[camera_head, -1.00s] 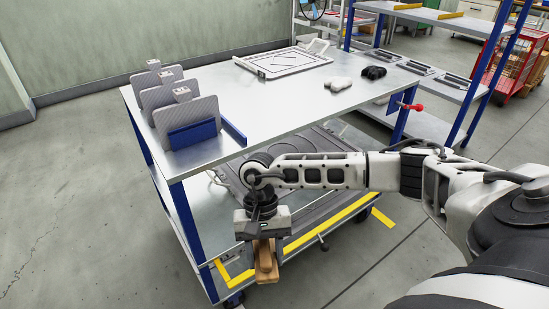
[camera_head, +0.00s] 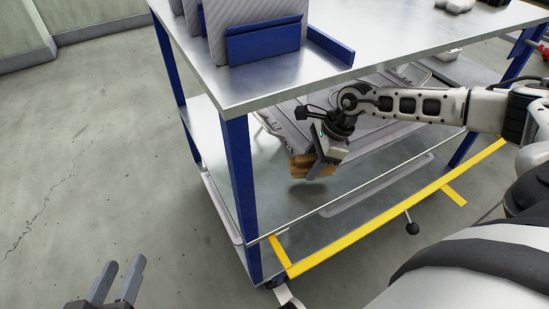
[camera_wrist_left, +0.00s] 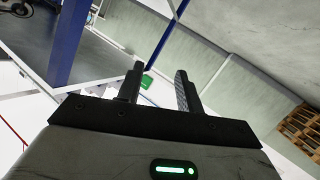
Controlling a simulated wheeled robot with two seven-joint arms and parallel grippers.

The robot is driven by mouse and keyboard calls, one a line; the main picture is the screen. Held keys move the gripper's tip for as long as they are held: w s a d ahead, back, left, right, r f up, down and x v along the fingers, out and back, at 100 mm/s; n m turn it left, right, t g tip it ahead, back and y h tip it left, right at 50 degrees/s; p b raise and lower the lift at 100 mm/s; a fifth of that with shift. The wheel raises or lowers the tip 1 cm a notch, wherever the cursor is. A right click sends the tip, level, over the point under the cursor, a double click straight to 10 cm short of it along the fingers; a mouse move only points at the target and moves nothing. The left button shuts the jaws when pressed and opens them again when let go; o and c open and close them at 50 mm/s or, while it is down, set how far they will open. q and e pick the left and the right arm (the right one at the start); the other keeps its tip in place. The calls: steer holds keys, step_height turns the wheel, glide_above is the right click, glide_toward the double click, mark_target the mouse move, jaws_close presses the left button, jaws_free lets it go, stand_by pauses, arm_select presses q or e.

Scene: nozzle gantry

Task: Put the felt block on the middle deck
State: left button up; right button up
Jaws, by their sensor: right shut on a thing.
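The tan-brown felt block (camera_head: 300,166) is shut in my right gripper (camera_head: 317,168), below the cart's top. The block hangs over the shiny metal middle deck (camera_head: 262,192), with a dark shadow on the deck beneath it. It looks apart from the deck. Part of the block is hidden by the gripper. My left gripper (camera_head: 122,280) is low at the left, over the floor and away from the cart. Its two fingers are apart and empty, as the left wrist view (camera_wrist_left: 160,88) also shows.
The cart's top (camera_head: 385,40) overhangs the deck, and a blue post (camera_head: 240,175) stands at its near corner. A grey tray-like item (camera_head: 285,122) lies further back on the deck. Grey panels in a blue holder (camera_head: 265,42) stand on top. Front deck space looks clear.

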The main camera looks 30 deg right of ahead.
steer(key=b, duration=0.2)
glide_above(260, 185)
step_height(260, 185, down, 3)
steer(key=shift+b, duration=0.6)
steer(key=shift+f, duration=0.45)
steer(key=o, duration=1)
arm_select(q)
steer(key=shift+w+d+r+n+t+h, duration=0.15)
steer(key=shift+d+r+n+t+h, duration=0.4)
steer(key=shift+h, duration=0.25)
steer(key=shift+a+r, duration=0.1)
